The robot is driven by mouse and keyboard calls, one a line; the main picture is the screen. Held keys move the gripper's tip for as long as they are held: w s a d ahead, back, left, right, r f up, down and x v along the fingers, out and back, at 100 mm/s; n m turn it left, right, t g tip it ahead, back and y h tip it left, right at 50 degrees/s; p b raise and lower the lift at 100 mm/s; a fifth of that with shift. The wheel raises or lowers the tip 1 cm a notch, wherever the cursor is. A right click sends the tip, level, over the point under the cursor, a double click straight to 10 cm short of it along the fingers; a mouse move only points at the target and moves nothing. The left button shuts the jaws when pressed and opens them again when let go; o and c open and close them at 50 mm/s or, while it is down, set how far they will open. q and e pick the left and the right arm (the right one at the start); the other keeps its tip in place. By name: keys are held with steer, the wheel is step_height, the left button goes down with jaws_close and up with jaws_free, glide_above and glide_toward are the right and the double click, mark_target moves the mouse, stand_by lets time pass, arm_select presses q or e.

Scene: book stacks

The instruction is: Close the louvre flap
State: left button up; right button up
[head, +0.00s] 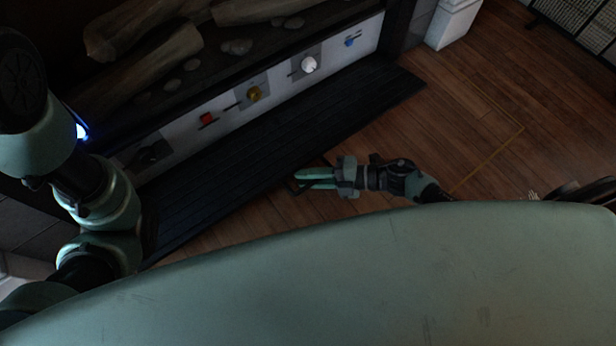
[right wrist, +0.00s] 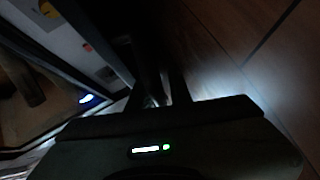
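The louvre flap (head: 285,140) appears to be the long black slatted panel below the fireplace. In the head view it lies folded down and out over the floor, open, along the white control strip (head: 225,120). My right gripper (head: 298,180) is at the flap's front edge, near its middle, by a thin dark loop that may be a handle. Its two fingers are close together; whether anything is between them is unclear. In the right wrist view the fingers (right wrist: 165,85) are dark, with a narrow gap. My left arm shows at the left, but its gripper does not.
The strip carries red (head: 207,119), yellow (head: 254,94), white (head: 309,64) and blue (head: 350,41) knobs. Logs (head: 150,60) and stones lie above. A white plinth (head: 452,24) stands at the upper right. The wooden floor (head: 470,110) to the right is clear.

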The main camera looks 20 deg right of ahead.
jaws_close()
stand_by(1.4)
